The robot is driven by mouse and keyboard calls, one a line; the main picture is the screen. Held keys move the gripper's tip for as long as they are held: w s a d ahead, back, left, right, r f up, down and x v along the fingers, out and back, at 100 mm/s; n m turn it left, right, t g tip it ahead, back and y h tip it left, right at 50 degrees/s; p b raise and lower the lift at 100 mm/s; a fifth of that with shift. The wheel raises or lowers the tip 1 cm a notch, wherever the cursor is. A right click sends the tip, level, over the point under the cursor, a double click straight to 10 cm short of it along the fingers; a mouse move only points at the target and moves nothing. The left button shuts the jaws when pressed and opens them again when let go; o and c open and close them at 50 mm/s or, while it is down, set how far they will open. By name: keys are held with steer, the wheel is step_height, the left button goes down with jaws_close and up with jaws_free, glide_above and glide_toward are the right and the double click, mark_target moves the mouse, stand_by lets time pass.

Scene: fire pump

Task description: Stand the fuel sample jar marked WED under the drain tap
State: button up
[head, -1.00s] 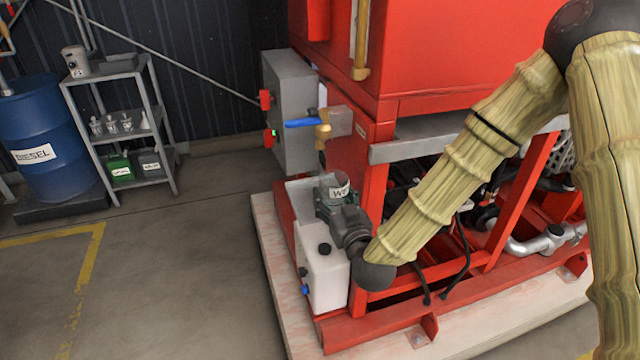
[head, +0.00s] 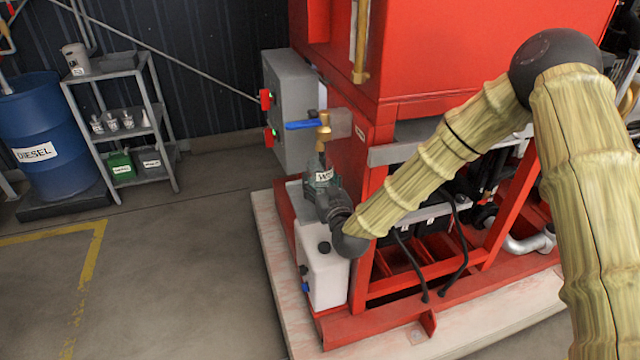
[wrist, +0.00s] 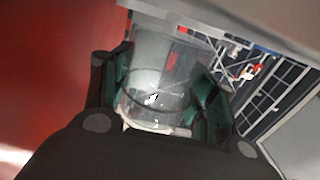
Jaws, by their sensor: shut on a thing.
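The clear fuel sample jar with a white label reading "WE" (head: 323,176) is in my gripper (head: 322,192). The gripper is shut around the jar and holds it upright, above or at the grey ledge (head: 294,190); I cannot tell if its base touches. In the wrist view the clear jar (wrist: 158,92) sits between the dark green finger pads. The brass drain tap (head: 323,132) with a blue lever (head: 303,125) is just above the jar, roughly in line with it in the head view.
A white tank (head: 322,265) with a black cap stands below the gripper. A grey control box (head: 291,110) is behind the tap. The red pump frame (head: 345,150) is close on the right. A shelf (head: 118,73) with several small jars (head: 128,120) and a blue diesel drum (head: 38,130) stand at the left.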

steer(key=shift+f, duration=0.6)
steer(key=shift+f, duration=0.15)
steer(key=o, duration=1.1)
steer(key=shift+r, duration=0.2)
steer(key=shift+s+d+f, duration=0.1)
steer(key=shift+s+f, duration=0.05)
steer(key=shift+s, duration=0.15)
steer(key=b+v, duration=0.2)
steer(key=v, duration=0.9)
steer(key=shift+s, duration=0.2)
